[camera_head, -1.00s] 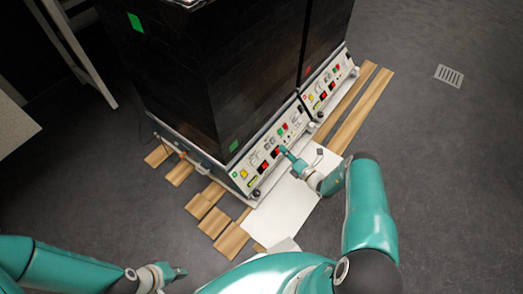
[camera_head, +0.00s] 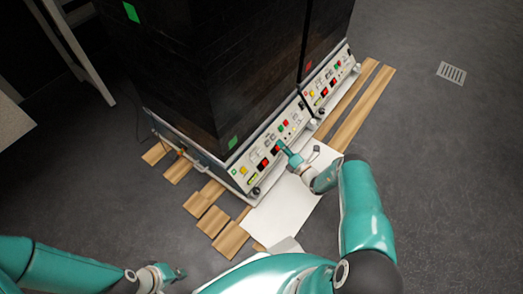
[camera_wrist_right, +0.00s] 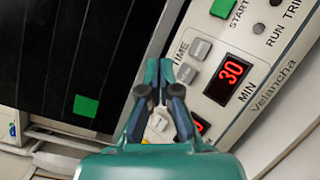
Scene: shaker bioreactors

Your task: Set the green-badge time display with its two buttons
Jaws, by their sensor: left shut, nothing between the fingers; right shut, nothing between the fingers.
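The time display (camera_wrist_right: 232,77) in the right wrist view reads a red 30, with TIME and MIN printed beside it. Its two grey buttons, one upper (camera_wrist_right: 200,48) and one lower (camera_wrist_right: 186,73), lie along its left side. A green badge (camera_wrist_right: 86,106) is on the dark cabinet; it also shows in the head view (camera_head: 233,142). My right gripper (camera_wrist_right: 158,65) is shut and empty, its tips just left of the lower button; contact cannot be told. In the head view it reaches the near control panel (camera_head: 252,166). My left gripper (camera_head: 178,273) is shut and empty, low over the floor.
A second panel (camera_head: 341,72) with a red badge (camera_head: 308,66) above it adjoins at the upper right. A second red display (camera_wrist_right: 197,122) is partly hidden by my right gripper. Wooden planks (camera_head: 212,222) and a white board (camera_head: 276,220) lie before the units.

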